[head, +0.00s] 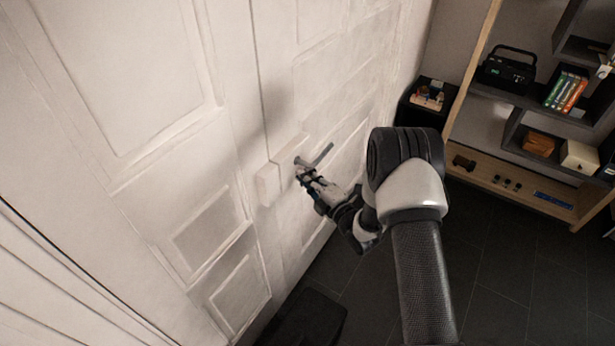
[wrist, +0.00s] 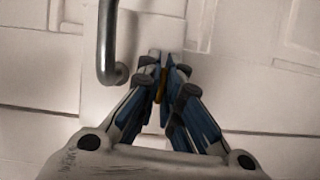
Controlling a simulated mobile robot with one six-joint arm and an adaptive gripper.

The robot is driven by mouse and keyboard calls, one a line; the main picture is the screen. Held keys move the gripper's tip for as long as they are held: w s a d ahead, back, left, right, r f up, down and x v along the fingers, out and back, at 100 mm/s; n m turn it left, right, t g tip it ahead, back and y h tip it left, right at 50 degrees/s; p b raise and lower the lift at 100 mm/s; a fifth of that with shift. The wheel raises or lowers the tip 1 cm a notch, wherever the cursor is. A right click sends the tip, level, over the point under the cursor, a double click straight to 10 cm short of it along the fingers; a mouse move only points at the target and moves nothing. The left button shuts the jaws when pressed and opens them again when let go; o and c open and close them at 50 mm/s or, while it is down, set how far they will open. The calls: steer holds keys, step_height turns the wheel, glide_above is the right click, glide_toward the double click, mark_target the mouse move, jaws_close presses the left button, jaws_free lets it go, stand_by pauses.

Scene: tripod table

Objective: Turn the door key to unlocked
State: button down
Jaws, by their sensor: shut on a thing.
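The white panelled door (head: 330,85) fills the left and middle of the head view. Its grey lever handle (head: 321,155) sticks out from a pale lock plate (head: 289,150). In the wrist view the handle (wrist: 107,50) stands to the left of my gripper. My gripper (head: 301,172) is at the plate, just below the handle. In the wrist view my gripper (wrist: 164,72) has its fingertips close together on a small brass-coloured key (wrist: 163,84) at the plate (wrist: 150,28). The fingers hide most of the key, so I cannot tell which way it is turned.
A pale block (head: 267,184) is on the door frame beside the plate. A wooden shelf unit (head: 520,180) with books and a radio (head: 507,68) stands at the right. A dark low box (head: 305,318) is on the floor below. The dark tiled floor (head: 500,265) is clear at the right.

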steer(key=m+g+p, duration=0.1)
steer(key=m, duration=0.3)
steer(key=shift+r+g, duration=0.1)
steer(key=shift+g, duration=0.2)
steer(key=m+g+p, duration=0.1)
steer(key=m, duration=0.1)
steer(key=shift+m+g, duration=0.4)
steer(key=m+g+p, duration=0.2)
steer(key=m+p, duration=0.1)
steer(key=shift+m+y, duration=0.3)
steer(key=shift+y, duration=0.1)
steer(key=shift+m+g+y+p, duration=0.3)
steer(key=shift+m+g+p, duration=0.5)
steer(key=shift+m+p, duration=0.25)
steer(key=c, duration=2.1)
jaws_free()
steer(key=shift+o, duration=0.2)
steer(key=shift+d, duration=0.1)
